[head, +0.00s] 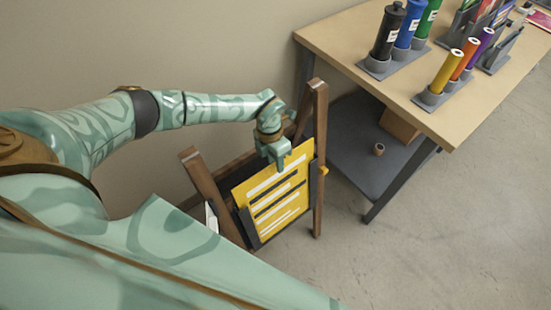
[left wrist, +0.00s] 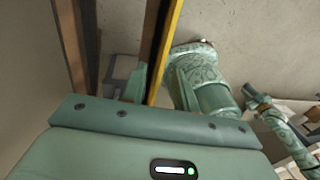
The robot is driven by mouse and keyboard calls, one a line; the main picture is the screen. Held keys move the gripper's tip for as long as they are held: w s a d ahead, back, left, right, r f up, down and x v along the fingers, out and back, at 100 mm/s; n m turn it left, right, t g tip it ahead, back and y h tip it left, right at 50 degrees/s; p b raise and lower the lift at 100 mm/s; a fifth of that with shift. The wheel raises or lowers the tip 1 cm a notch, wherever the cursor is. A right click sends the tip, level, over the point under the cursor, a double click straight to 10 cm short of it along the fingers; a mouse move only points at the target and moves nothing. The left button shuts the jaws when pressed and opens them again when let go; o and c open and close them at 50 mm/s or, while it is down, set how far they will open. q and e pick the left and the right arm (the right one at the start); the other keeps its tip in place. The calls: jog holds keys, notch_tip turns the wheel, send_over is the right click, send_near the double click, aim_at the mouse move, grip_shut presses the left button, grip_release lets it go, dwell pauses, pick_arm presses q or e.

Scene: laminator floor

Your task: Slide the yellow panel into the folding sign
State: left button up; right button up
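The yellow panel (head: 275,199), printed with white and dark bars, stands tilted between the posts of the folding sign (head: 319,120), a brown wooden frame. Dark side channels flank the panel's lower part; its bottom edge is hard to make out. My left gripper (head: 277,158) is at the panel's top edge, with a finger in front of its face. In the left wrist view the panel (left wrist: 170,45) shows edge-on as a yellow strip between the fingers of my left gripper (left wrist: 160,88), which look shut on it.
A wooden-topped table (head: 340,35) with a grey lower shelf (head: 365,140) stands right of the sign. It carries bottles and colored tubes in grey holders (head: 393,65). A wall is close behind the sign. The concrete floor (head: 440,240) at the right is clear.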

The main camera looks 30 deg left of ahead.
pick_arm(q)
notch_tip(320, 180, up, 15)
jog(key=w+a+p, duration=0.1)
jog(key=a+p, duration=0.1)
jog(key=shift+a, duration=0.2)
jog(key=shift+f, duration=0.1)
